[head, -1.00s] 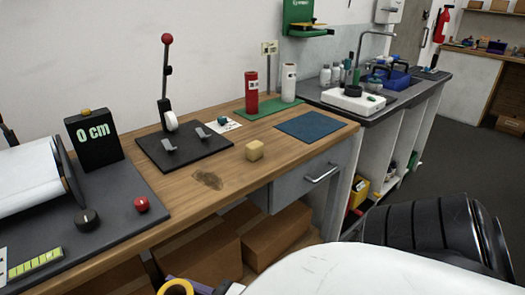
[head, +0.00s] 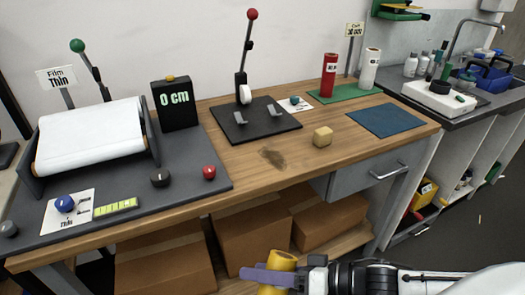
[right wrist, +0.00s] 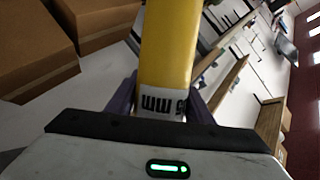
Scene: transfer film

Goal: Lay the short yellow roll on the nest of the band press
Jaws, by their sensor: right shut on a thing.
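The short yellow roll (head: 281,261) is held by my right gripper (head: 275,272) at the bottom of the head view, in front of the bench and below its top. In the right wrist view the roll (right wrist: 169,45) stands out from between the purple fingers, with part of a black "mm" label showing. The band press (head: 255,118) is a dark plate on the bench with a red-knobbed lever and a small white roll. Two grey metal brackets on the plate look like its nest (head: 257,114). The brackets are empty. My left gripper is out of view.
A film machine with a large white roll (head: 90,138) and a black "0 cm" display (head: 174,105) stands left. Cardboard boxes (head: 252,231) sit below. The front bench edge lies before my gripper.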

